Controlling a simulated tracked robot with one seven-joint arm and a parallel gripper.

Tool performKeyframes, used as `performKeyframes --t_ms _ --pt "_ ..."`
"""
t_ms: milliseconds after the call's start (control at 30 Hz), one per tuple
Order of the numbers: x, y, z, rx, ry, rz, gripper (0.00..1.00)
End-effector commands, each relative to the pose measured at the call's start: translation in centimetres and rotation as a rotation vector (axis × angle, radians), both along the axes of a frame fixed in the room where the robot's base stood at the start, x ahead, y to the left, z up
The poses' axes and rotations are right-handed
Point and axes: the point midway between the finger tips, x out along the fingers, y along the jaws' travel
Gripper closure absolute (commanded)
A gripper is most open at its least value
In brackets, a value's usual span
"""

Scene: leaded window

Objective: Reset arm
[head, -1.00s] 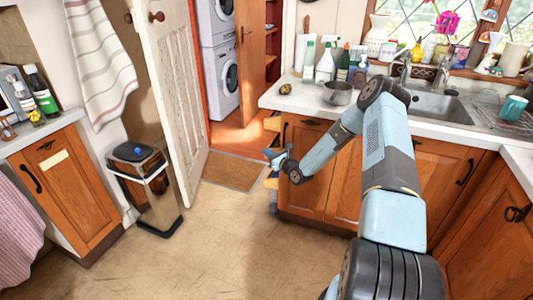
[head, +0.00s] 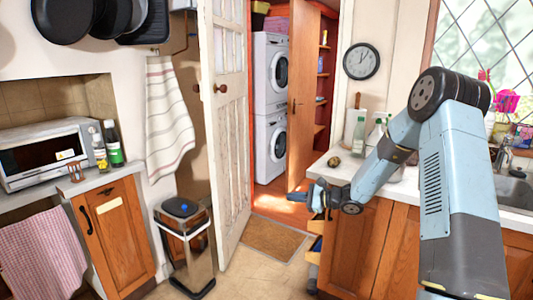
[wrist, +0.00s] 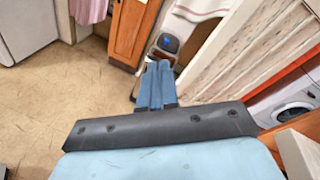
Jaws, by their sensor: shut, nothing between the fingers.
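My gripper (head: 314,197) shows in the middle of the head view, at the end of my pale blue and grey arm. It is held out to the left of the worktop (head: 340,172), in front of the open doorway. In the wrist view its two blue fingers (wrist: 155,84) lie together, shut with nothing between them. Beyond the fingertips in the wrist view are the bin (wrist: 167,42) and the white door (wrist: 245,50), apart from them.
The bin (head: 187,245) stands by the open white door (head: 228,130). Washing machines (head: 272,140) stand beyond the doorway. A left counter holds a microwave (head: 45,152) and bottles. Several bottles stand by the sink (head: 515,190). The floor (head: 250,278) between is clear.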

Motion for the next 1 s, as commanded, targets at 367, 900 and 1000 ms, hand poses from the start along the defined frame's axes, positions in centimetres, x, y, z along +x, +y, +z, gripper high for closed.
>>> performKeyframes --t_ms 367,900,1000 --pt "-7.3 1.7 6.6 -0.272 -0.146 0.243 1.0" --pt "-18.2 0.7 13.3 -0.673 -0.338 0.514 1.0" --pt "-20.2 0.1 14.4 -0.749 -0.372 0.555 1.0"
